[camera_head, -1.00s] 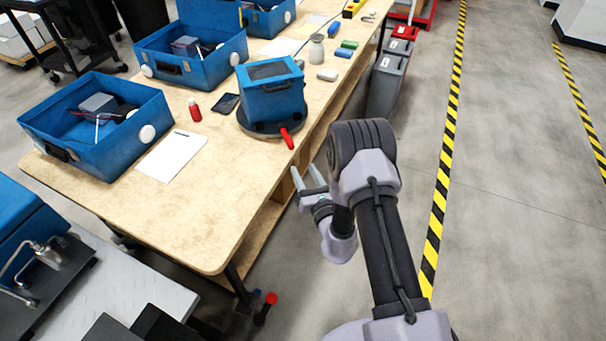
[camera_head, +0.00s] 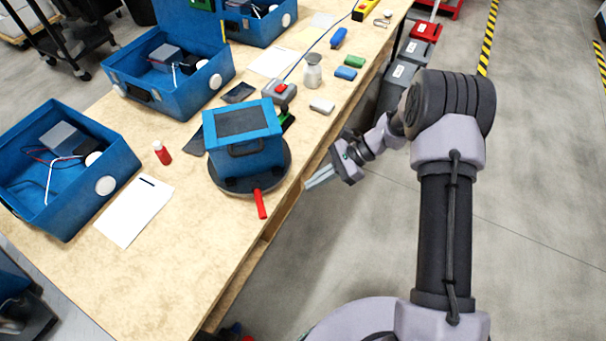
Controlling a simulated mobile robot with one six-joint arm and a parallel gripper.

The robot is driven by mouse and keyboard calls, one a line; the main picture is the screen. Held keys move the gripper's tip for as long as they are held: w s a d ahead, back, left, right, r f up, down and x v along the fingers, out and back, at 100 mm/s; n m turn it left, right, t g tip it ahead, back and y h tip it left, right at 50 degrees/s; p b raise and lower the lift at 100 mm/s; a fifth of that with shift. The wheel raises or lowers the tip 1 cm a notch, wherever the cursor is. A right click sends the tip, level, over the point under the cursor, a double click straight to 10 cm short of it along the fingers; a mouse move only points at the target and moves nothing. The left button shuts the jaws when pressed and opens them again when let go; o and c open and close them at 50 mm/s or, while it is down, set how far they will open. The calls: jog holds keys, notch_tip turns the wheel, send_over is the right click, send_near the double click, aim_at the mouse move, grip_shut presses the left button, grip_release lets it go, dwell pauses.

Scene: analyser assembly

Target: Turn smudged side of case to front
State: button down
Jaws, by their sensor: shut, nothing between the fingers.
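The blue case (camera_head: 245,143) stands upright on a dark round turntable (camera_head: 277,180) near the table's right edge. It has a dark panel on top and a dark handle on the side facing me. I cannot make out a smudge on the sides that show; its far sides are hidden. A red lever (camera_head: 261,203) sticks out from the turntable toward me. My gripper (camera_head: 308,184) is shut and empty, just off the table's right edge. Its fingers point left toward the turntable, to the right of the red lever and apart from it.
Open blue cases (camera_head: 105,186) with parts inside line the table's left side. A red bottle (camera_head: 162,152) and white paper (camera_head: 134,210) lie between. A button box (camera_head: 279,93), grey jar (camera_head: 313,75) and coloured blocks stand behind the turntable. Table (camera_head: 215,255) in front of the lever is bare.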

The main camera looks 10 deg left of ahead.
jog(key=shift+s+a+f+b, duration=0.55)
jog(key=shift+s+a+f, duration=0.25)
jog(key=shift+a, duration=0.95)
jog(key=shift+s+a+f+b, duration=0.5)
jog(key=shift+s+a+f, duration=0.25)
jog(key=shift+a, duration=1)
jog(key=shift+s+a+f+b, duration=0.55)
jog(key=shift+s+a+f, duration=0.25)
jog(key=shift+a, duration=0.95)
